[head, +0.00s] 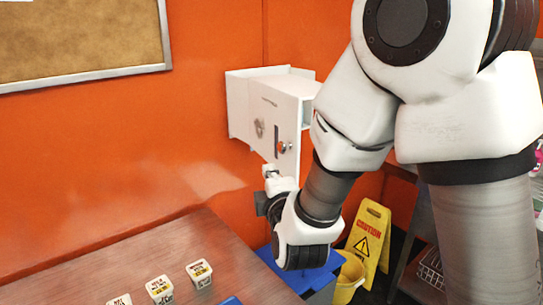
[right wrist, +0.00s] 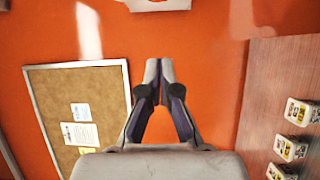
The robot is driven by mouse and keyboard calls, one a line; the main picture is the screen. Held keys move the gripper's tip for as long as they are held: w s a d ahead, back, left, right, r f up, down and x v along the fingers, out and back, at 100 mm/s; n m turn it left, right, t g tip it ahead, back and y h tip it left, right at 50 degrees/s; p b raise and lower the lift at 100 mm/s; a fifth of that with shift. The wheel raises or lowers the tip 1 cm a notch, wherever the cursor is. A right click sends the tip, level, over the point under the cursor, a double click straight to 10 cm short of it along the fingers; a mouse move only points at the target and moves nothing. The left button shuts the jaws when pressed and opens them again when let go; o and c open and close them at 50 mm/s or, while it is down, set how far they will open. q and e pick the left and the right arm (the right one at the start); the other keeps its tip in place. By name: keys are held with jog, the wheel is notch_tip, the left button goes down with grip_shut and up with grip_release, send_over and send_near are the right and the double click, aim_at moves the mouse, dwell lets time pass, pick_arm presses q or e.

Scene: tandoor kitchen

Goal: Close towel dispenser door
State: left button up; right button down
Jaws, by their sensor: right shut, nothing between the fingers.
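The white towel dispenser (head: 240,105) is mounted on the orange wall in the head view. Its white front door panel (head: 268,122) carries a round lock and a dark slot, and appears to stand out from the body, with a gap at its right side. My arm hides part of that side. My right gripper (head: 269,172) is just below the panel's lower edge; contact cannot be told. In the right wrist view the gripper (right wrist: 158,68) has its fingertips together, with nothing between them. A white edge, probably the dispenser's (right wrist: 158,5), shows at the top. My left gripper is out of view.
A wooden table (head: 150,265) at lower left holds several small labelled containers (head: 160,289). A yellow caution sign (head: 368,240) and a blue bin (head: 305,272) stand below my right arm. A corkboard (head: 80,40) hangs at upper left.

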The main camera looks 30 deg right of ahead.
jog(key=w+d+p, duration=0.6)
jog(key=w+d, duration=0.1)
jog(key=shift+w+p, duration=0.35)
jog(key=shift+w+a, duration=0.15)
